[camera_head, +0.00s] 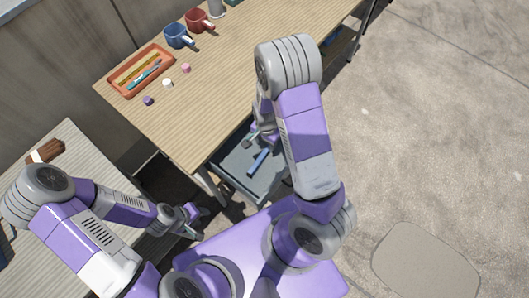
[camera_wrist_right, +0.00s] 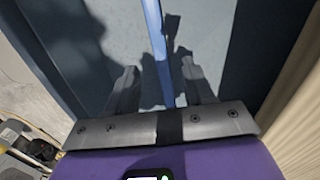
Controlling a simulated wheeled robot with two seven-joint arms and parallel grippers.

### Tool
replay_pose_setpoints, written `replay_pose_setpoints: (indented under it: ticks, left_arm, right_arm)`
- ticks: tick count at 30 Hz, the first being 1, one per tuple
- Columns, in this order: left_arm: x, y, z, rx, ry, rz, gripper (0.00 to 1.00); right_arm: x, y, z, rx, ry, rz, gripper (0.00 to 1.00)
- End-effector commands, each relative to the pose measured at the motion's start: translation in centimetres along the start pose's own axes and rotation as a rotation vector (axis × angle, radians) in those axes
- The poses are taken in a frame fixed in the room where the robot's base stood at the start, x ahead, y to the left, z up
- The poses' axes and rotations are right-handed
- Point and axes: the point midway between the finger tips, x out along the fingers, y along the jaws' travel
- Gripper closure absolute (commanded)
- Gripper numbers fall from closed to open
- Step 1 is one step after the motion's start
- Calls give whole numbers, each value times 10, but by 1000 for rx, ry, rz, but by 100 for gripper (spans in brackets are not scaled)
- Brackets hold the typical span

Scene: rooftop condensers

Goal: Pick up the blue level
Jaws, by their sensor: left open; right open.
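The blue level (camera_head: 259,160) lies in a grey-blue bin (camera_head: 231,176) below the edge of the wooden table. In the right wrist view the level (camera_wrist_right: 155,40) runs lengthwise between the two fingers of my right gripper (camera_wrist_right: 160,88). That gripper is open, with its fingers apart on either side of the level. In the head view my right gripper (camera_head: 254,139) is over the bin, partly hidden by its own arm. My left gripper (camera_head: 198,222) is open and empty, low between the two tables.
On the wooden table (camera_head: 235,70) are an orange tray (camera_head: 128,92) with pens, a blue mug (camera_head: 177,37), a red mug (camera_head: 198,19) and small coloured pieces. A second table (camera_head: 75,150) at left holds a brown object (camera_head: 45,151). The concrete floor at right is open.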

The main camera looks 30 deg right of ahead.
Motion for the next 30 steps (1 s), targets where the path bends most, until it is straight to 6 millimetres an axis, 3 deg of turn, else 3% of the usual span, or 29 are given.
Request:
replay_pose_setpoints:
  ticks: [11, 18, 26, 30]
  left_arm:
    - [16, -6, -1, 0, 1, 0, 57]
    - [31, -12, -2, 0, 1, 0, 57]
    - [31, -11, -2, 0, 1, 0, 57]
    - [31, -11, -2, 0, 1, 0, 57]
  right_arm:
    - [38, 0, -4, 1, -1, 1, 48]
    - [73, 0, -8, -1, -1, 1, 48]
    - [75, -1, -8, -1, 1, -1, 48]
    - [74, -1, -8, -1, 1, -1, 69]
